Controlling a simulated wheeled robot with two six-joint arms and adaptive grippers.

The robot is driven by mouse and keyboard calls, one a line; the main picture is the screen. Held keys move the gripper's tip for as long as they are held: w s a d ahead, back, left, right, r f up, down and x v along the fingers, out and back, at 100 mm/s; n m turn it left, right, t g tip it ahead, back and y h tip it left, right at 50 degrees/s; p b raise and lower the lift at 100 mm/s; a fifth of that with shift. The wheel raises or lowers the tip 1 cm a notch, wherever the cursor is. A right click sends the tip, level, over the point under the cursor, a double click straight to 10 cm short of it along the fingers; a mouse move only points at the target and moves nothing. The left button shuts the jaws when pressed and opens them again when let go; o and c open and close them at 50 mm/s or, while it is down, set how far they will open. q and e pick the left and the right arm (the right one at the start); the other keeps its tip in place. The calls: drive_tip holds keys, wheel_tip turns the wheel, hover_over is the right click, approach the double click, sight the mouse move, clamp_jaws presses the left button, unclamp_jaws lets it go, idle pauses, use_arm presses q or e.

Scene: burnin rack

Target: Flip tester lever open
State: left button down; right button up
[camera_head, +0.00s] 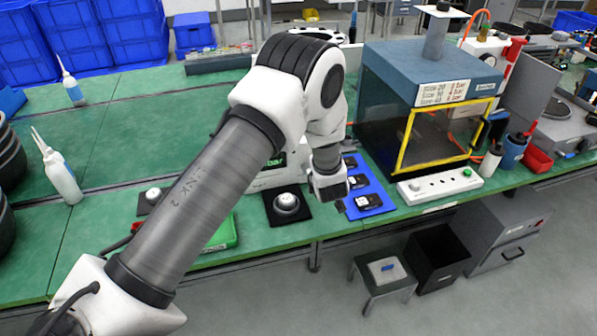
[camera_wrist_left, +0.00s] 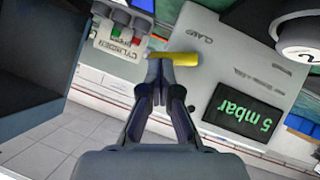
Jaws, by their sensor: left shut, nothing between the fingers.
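The tester (camera_head: 262,180) is a pale box on the green bench, largely hidden behind my left arm in the head view. In the left wrist view its grey panel (camera_wrist_left: 228,48) fills the upper right, with a "CLAMP" label and a green "5 mbar" display (camera_wrist_left: 245,111). A yellow lever (camera_wrist_left: 182,58) lies sideways across the panel's left edge. My left gripper (camera_wrist_left: 160,72) is shut and empty, its fingertips right at the lever's left part; I cannot tell if they touch. In the head view the gripper (camera_head: 330,192) points down beside the tester. My right gripper is not in view.
A block marked "CYLINDER" (camera_wrist_left: 122,35) with red and green parts is left of the lever. A blue mat (camera_head: 372,203) with small black devices and a round knob on a black pad (camera_head: 287,203) lie nearby. A yellow-framed chamber (camera_head: 435,135) stands right.

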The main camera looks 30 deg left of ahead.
use_arm(q)
drive_tip(key=shift+w+d+f+b, duration=0.25)
drive_tip(key=shift+w+f+b, duration=0.1)
drive_tip(key=shift+b, duration=0.05)
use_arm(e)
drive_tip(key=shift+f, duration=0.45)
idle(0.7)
